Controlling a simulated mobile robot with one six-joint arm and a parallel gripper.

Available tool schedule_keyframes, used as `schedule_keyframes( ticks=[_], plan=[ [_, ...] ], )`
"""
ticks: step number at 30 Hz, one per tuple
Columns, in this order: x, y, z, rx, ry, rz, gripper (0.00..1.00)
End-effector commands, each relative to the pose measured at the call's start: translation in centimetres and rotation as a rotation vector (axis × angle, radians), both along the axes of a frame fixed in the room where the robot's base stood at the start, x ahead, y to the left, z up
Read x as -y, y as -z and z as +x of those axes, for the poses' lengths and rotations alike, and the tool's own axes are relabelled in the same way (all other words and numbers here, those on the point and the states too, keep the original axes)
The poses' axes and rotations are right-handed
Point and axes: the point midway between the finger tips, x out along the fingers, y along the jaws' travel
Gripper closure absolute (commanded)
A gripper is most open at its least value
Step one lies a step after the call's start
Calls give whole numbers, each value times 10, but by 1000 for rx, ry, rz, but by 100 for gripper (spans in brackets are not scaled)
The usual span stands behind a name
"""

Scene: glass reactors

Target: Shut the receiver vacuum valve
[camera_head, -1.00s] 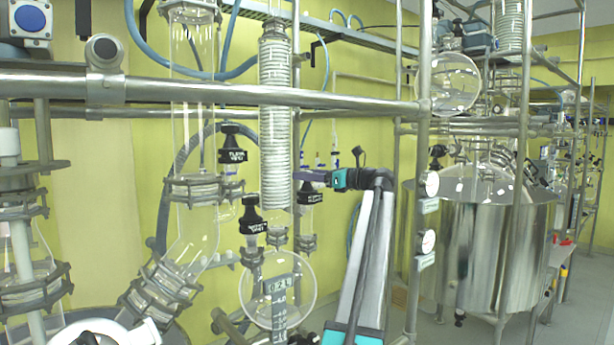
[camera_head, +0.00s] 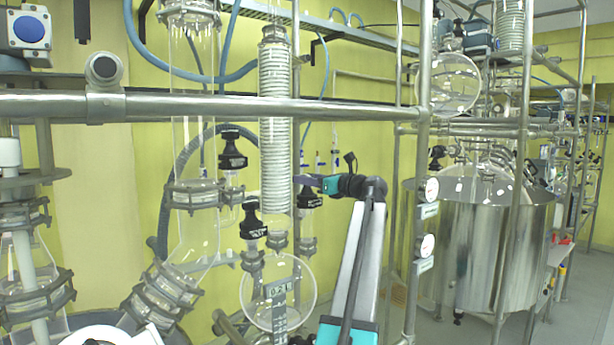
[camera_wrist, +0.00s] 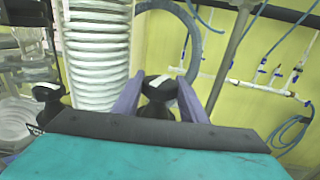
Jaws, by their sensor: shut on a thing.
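A valve with a black knob (camera_head: 308,195) stands to the right of the coiled glass condenser, on a glass fitting above the round receiver flask (camera_head: 277,292). My gripper (camera_head: 312,182) reaches it from the right, level with the knob. In the wrist view, my gripper's two purple fingers (camera_wrist: 160,100) stand on either side of the black knob (camera_wrist: 158,86), shut on it. A pale stripe shows on the knob's top. The lower valve body is hidden behind my gripper there. The knob's label is too small to read.
Two similar black-knobbed valves, one upper left (camera_head: 233,150) and one lower left (camera_head: 252,222), stand nearby. The coiled condenser (camera_head: 275,125) is close on the left. A steel rail (camera_head: 250,107) crosses above, and an upright post (camera_head: 415,200) stands right of my arm.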

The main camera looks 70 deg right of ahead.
Motion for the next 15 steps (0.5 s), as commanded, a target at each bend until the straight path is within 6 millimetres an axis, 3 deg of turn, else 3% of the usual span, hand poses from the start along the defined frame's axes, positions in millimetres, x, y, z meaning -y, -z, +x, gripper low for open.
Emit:
schedule_keyframes(
  ticks=[15],
  plan=[
    [-3, 2, 1, -1, 269, 1, 81]
  ],
)
